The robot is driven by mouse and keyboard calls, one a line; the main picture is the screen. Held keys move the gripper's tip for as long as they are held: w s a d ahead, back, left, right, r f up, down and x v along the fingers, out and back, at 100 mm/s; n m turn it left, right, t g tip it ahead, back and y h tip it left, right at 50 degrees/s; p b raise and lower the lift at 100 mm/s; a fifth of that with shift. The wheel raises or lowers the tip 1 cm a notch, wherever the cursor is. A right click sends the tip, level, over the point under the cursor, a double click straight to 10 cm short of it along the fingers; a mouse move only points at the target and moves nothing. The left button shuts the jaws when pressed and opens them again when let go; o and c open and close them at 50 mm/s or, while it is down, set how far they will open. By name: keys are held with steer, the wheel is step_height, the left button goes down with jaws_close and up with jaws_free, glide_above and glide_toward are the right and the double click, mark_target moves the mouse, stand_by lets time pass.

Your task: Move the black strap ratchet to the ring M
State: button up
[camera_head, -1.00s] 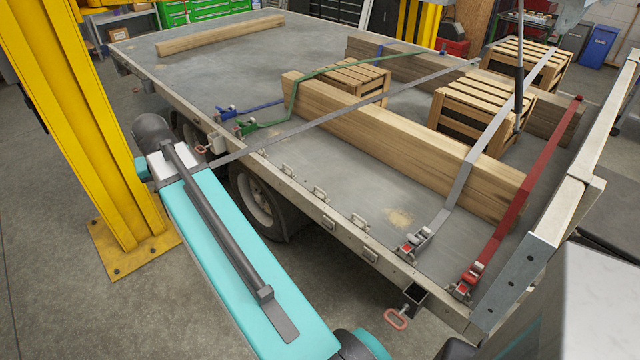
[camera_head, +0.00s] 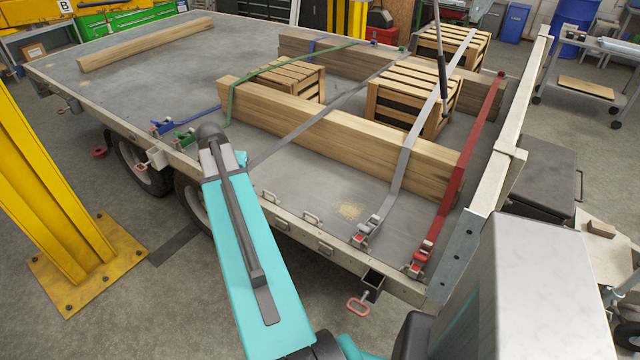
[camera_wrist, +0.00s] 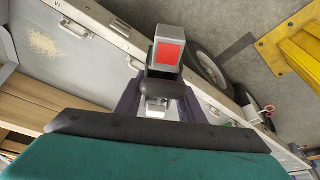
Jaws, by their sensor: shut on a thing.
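In the head view my gripper and the ratchet are hidden behind my arm. A dark grey strap (camera_head: 330,112) runs from beside the arm's far end up across the timber. Several metal rings line the trailer's near side rail (camera_head: 290,220). I cannot read which one is ring M.
A blue ratchet (camera_head: 170,126) and a green ratchet (camera_head: 180,140) sit left of my arm on the trailer edge. A grey strap ratchet (camera_head: 367,230) and a red one (camera_head: 420,258) sit to the right. A yellow post (camera_head: 50,190) stands left.

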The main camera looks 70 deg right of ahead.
steer(key=s+d+f+m, duration=0.2)
steer(key=s+d, duration=0.3)
steer(key=s, duration=0.3)
steer(key=s+d+f+m+g+p, duration=0.1)
steer(key=s+d+f+m, duration=0.1)
steer(key=s+d, duration=0.3)
steer(key=s+d+f+m+g+p, duration=0.1)
steer(key=s+d+f+m, duration=0.1)
steer(key=s, duration=0.8)
steer(key=d+f, duration=0.1)
steer(key=d, duration=0.1)
steer(key=shift+s+d+f+m, duration=0.15)
steer(key=shift+s+d+m, duration=0.25)
steer(key=shift+f, duration=0.2)
steer(key=shift+f+b, duration=2.3)
steer(key=shift+f, duration=2.3)
steer(key=o, duration=1.4)
steer(key=shift+c, duration=0.2)
